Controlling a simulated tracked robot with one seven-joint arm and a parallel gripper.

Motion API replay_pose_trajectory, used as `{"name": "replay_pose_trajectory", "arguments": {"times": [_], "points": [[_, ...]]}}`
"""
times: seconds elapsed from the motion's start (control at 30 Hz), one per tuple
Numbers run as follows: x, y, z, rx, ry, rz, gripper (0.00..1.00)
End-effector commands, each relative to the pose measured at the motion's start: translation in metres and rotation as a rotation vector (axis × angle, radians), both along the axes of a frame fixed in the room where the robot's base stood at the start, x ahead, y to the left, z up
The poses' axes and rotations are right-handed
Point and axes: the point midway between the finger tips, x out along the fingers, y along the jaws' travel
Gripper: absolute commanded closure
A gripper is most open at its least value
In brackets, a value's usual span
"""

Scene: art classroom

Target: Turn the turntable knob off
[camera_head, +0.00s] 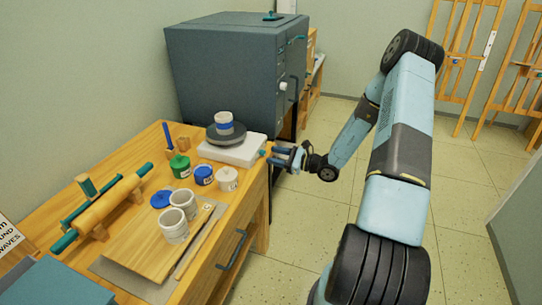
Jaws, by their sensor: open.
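The turntable has a white base (245,146) and a dark round platter (225,138). It stands at the back right corner of the wooden table. A white cup with a blue band (223,124) stands on the platter. A small teal knob (263,152) shows at the right side of the base. My gripper (274,158) is open and empty, level with the right edge of the table and close to the knob. Its fingers point left towards the base. I cannot tell whether they touch the knob, or how the knob is turned.
Green (180,167), blue (204,176) and white (227,179) jars stand before the turntable. Two cups (174,230) stand on a board nearer me. A wooden roller with teal handles (105,210) lies left. A dark kiln-like cabinet (235,75) stands behind the table. The floor at right is clear.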

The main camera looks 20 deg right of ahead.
Motion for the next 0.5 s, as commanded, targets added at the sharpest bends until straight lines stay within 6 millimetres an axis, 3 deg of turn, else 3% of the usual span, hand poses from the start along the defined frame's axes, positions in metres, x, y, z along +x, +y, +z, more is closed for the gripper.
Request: {"name": "replay_pose_trajectory", "arguments": {"times": [0.5], "points": [[-0.056, -0.078, -0.001, -0.001, 0.001, -0.002, 0.5]]}}
